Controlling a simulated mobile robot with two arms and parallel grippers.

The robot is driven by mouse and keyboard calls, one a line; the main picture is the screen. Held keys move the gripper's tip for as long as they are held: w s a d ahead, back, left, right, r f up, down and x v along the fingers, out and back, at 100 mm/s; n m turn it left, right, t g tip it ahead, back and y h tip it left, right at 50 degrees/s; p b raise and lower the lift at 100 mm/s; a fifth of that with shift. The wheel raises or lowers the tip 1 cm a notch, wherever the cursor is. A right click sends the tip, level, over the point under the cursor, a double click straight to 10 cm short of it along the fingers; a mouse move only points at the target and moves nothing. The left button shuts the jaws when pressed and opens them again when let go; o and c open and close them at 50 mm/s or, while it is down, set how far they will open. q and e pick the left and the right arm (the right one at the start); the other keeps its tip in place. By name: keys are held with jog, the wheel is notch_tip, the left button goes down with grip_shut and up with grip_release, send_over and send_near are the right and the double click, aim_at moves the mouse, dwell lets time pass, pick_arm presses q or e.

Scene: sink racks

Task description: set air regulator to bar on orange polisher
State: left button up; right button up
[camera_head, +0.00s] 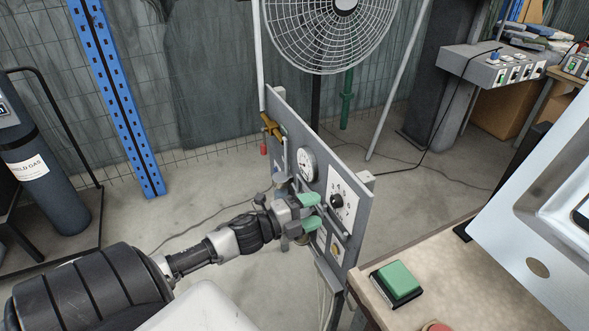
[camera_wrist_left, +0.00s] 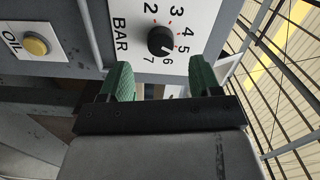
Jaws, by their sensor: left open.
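The air regulator is a black round knob (camera_head: 336,201) on a white dial plate on the grey upright panel (camera_head: 357,222). My left gripper (camera_head: 312,211), with green fingertips, is open just short of the knob. In the left wrist view, the fingertips (camera_wrist_left: 161,76) are spread either side of the knob's line, and it appears clear of them. No orange polisher can be made out. My right gripper is out of view.
The panel also carries a round gauge (camera_head: 306,165) and a yellow OIL button (camera_wrist_left: 36,45). A workbench (camera_head: 445,256) with a green button (camera_head: 396,282) stands right of the panel. A fan (camera_head: 330,30) is behind; a gas cylinder (camera_head: 45,175) stands left.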

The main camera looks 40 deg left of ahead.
pick_arm(q)
jog(key=shift+v, duration=2.8)
jog(key=s+a+f+n+g+y+p, duration=0.1)
jog(key=s+f+n+g+y, duration=0.2)
jog(key=f, duration=0.6)
jog(key=s+a+f+n+g+y, duration=0.15)
jog(key=s+f+n, duration=0.3)
jog(key=f, duration=0.55)
jog(key=s+a+f+n+g+y+p, duration=0.1)
jog(key=s+f+n+y, duration=0.15)
jog(key=f+n, duration=0.45)
jog(key=s+d+f+n+g, duration=0.1)
jog(key=s+d+f+g, duration=0.2)
jog(key=s+d+f, duration=0.2)
jog(key=s+d+f+n+g+p, duration=0.1)
jog(key=s+d+f+g, duration=0.2)
jog(key=s+d+f, duration=0.3)
jog(key=s+d+f+n+g+p, duration=0.1)
jog(key=s+d+f+g, duration=0.3)
jog(key=s, duration=0.9)
notch_tip(320, 180, down, 4)
jog(key=shift+s+d+r, duration=0.15)
jog(key=shift+s+d, duration=0.25)
jog(key=shift+d, duration=0.25)
